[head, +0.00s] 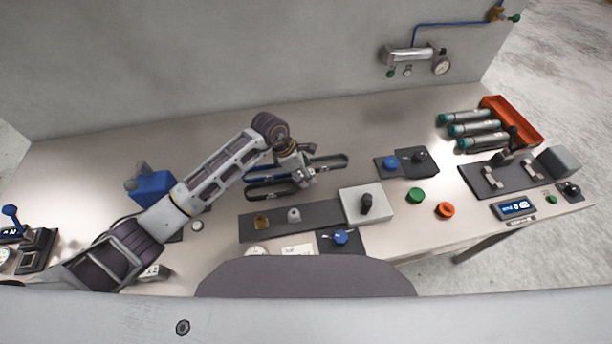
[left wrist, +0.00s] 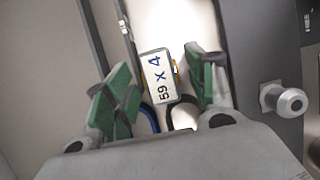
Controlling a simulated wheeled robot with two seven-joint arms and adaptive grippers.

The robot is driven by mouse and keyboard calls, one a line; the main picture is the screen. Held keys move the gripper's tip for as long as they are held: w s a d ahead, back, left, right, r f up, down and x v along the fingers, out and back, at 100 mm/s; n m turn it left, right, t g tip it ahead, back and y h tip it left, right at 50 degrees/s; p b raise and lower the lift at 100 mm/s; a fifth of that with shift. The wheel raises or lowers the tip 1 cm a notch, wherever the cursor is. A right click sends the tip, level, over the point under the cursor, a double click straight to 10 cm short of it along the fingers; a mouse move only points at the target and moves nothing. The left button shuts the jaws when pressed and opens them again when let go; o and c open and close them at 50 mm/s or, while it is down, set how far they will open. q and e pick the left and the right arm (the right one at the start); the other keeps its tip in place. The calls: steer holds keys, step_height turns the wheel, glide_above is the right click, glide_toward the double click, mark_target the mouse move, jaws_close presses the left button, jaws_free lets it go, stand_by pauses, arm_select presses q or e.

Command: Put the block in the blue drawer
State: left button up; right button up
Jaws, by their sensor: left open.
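My left gripper (head: 304,174) reaches in from the left over the dark oval loops in the middle of the table. In the left wrist view its green-padded fingers (left wrist: 160,88) are apart. A small block-like piece with a white face marked "59 X 4" (left wrist: 159,77) shows between them, with no clear contact. In the head view the gripper hides this piece. A blue-edged oval tray (head: 258,173) lies beside the gripper, and a black oval one (head: 271,189) lies nearer. I cannot tell which part is the blue drawer. My right gripper is not in view.
A blue box-like fixture (head: 152,186) stands left, behind my arm. A dark plate (head: 276,230) with a light grey switch box (head: 364,204) lies in front. Green (head: 416,195) and orange (head: 445,210) knobs, teal-ended cylinders (head: 475,129) and a red-orange tray (head: 519,124) are right.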

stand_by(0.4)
arm_select(q)
jaws_close()
steer(key=shift+r, duration=0.2)
step_height(320, 180, up, 10)
steer(key=b, duration=0.2)
steer(key=shift+f, duration=0.15)
stand_by(0.6)
stand_by(0.4)
